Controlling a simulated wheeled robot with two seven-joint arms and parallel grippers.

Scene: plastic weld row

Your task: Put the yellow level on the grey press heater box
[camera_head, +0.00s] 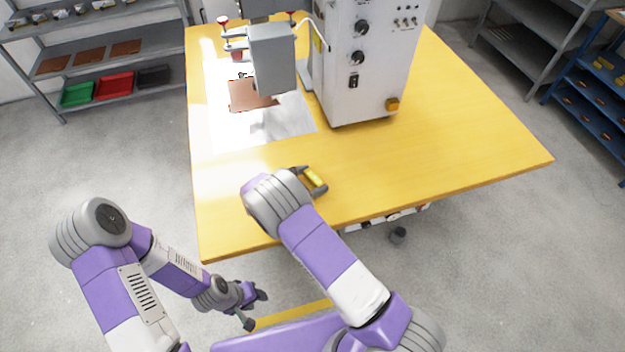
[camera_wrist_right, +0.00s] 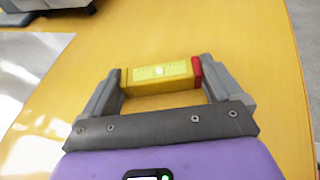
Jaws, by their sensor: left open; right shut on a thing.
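The yellow level (camera_head: 314,177), a short yellow bar with a red end, is held between the fingers of my right gripper (camera_head: 310,182), over the front part of the yellow table. It also shows in the right wrist view (camera_wrist_right: 158,76), across the gap between the two grey fingers. Whether it touches the tabletop, I cannot tell. The grey press heater box (camera_head: 272,58) is at the back left of the table, beside the white machine cabinet, apart from the level. My left gripper (camera_head: 252,305) is open and empty, low in front of the table edge.
The white cabinet (camera_head: 368,65) with black knobs stands right of the heater box. A brown plate (camera_head: 250,97) lies on a pale sheet (camera_head: 290,120) below the box. The table's right side (camera_head: 465,125) is clear. Shelves (camera_head: 90,50) stand at the back left.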

